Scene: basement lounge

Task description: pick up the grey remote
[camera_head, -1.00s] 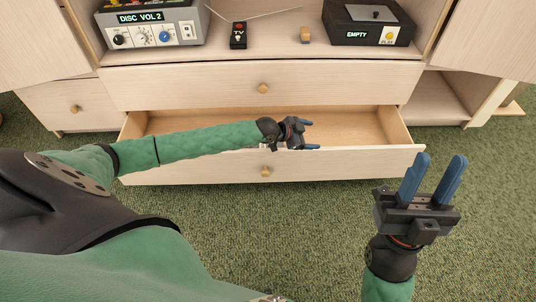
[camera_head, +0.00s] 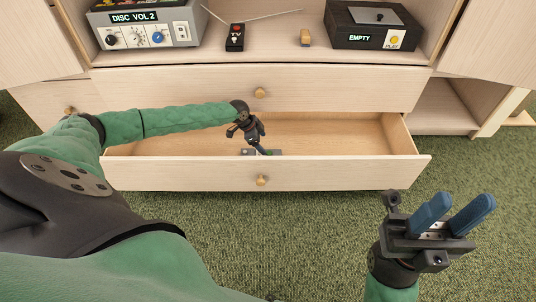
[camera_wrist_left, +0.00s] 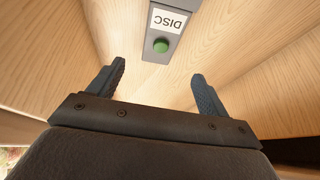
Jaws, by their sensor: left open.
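The grey remote (camera_wrist_left: 175,50) lies on the floor of the open drawer, with a white DISC label and a green button. In the head view only a small grey part of the remote (camera_head: 248,152) shows beside my left gripper (camera_head: 263,151). My left gripper (camera_wrist_left: 158,76) is open and points down into the drawer. In the wrist view the remote is ahead of its fingertips and roughly between them, not gripped. My right gripper (camera_head: 457,210) is open and empty, in front of the drawer at the right.
The open drawer (camera_head: 330,170) has a front wall and side walls around my left gripper. Carpet (camera_head: 310,230) in front is clear.

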